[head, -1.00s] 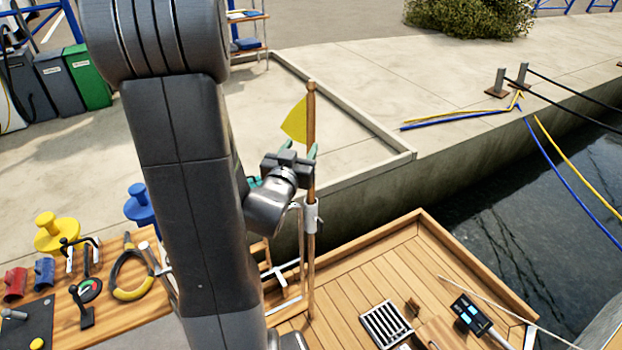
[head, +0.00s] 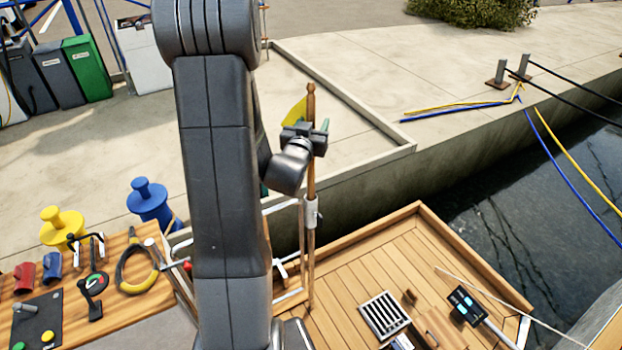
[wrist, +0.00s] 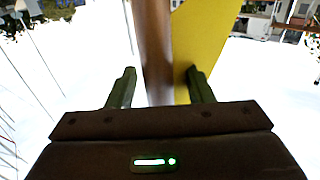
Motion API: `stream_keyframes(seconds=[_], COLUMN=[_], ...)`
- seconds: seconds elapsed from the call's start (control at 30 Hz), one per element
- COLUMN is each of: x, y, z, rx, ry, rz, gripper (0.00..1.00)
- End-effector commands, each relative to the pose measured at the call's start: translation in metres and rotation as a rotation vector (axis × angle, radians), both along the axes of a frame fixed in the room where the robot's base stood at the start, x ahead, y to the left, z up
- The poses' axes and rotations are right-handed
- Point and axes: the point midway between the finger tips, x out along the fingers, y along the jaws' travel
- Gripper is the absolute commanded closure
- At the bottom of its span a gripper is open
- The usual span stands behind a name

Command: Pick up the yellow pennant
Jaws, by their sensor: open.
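The yellow pennant (head: 292,111) is attached to the upper part of a wooden staff (head: 311,180) and sticks out to the left of it in the head view. My gripper (head: 304,127) is up at the pennant's height, in front of the staff, and hides the pennant's lower part. In the wrist view the staff (wrist: 154,50) passes between the two open green fingers of my gripper (wrist: 162,86). The pennant (wrist: 208,45) is to the right of the staff there, with its near edge beside the right finger. Contact cannot be told.
The staff stands in a light holder (head: 312,213) beside a metal rail (head: 283,206). A wooden deck (head: 365,260) with a grate (head: 385,320) lies below. Water (head: 500,190) is at the right.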

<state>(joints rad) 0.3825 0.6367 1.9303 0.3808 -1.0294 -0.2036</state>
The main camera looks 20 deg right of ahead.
Motion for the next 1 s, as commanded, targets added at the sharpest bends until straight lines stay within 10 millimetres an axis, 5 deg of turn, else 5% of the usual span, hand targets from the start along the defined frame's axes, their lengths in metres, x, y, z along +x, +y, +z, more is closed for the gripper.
stream_keyframes(seconds=[0.07, 0.3, 0.73, 1.0], x=[0.000, 0.000, 0.000, 0.000], y=[0.000, 0.000, 0.000, 0.000], z=[0.000, 0.000, 0.003, 0.024], rx=[0.000, 0.000, -0.001, -0.002], ry=[0.000, 0.000, -0.002, -0.006], rz=[0.000, 0.000, 0.000, -0.001], gripper=[0.53, 1.00, 1.00, 1.00])
